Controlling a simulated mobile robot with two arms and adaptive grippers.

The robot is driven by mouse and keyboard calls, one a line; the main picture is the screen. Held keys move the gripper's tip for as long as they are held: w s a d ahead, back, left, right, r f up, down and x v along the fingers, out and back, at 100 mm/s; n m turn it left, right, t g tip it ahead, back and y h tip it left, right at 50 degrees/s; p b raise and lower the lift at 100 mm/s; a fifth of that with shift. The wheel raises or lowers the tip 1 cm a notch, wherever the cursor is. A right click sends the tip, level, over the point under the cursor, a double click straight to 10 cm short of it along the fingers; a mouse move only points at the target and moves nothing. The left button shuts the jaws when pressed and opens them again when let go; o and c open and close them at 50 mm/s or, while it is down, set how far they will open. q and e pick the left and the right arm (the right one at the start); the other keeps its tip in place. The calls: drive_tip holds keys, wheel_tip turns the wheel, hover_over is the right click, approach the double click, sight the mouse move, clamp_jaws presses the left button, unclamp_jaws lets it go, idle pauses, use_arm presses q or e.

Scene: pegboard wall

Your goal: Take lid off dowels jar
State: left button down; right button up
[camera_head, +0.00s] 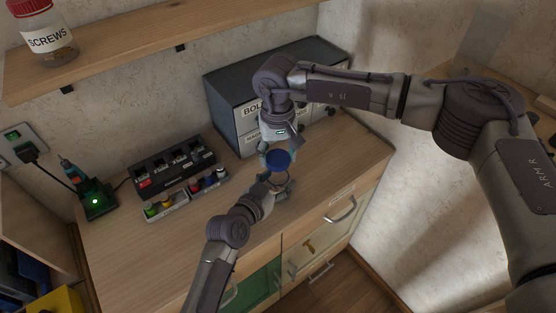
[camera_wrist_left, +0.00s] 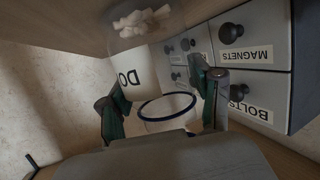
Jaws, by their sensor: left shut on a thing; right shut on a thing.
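The clear dowels jar (camera_head: 281,180) stands near the front edge of the wooden counter. My left gripper (camera_head: 277,186) is shut around it. In the left wrist view the picture is upside down: pale dowels (camera_wrist_left: 143,21) lie in the jar's bottom, and a white label reading "DO" (camera_wrist_left: 137,80) is on its side. A thin blue ring (camera_wrist_left: 168,106) shows around its mouth, between the left fingers (camera_wrist_left: 165,100). The blue lid (camera_head: 278,159) is in my right gripper (camera_head: 277,153), which is shut on it from above. The lid appears above the jar; the exact gap is hard to judge.
A grey drawer cabinet (camera_head: 232,107) labelled for bolts and magnets stands close behind. A black charger rack (camera_head: 172,168) and small colored items in a tray (camera_head: 186,200) sit to the left. A screws jar (camera_head: 45,38) is on the shelf (camera_head: 130,62). The counter's left front is clear.

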use_arm(q)
drive_tip(key=shift+c, duration=1.6)
unclamp_jaws()
drive_tip(key=shift+f, duration=0.2)
drive_tip(key=shift+o, duration=1)
drive_tip(key=shift+r, duration=0.1)
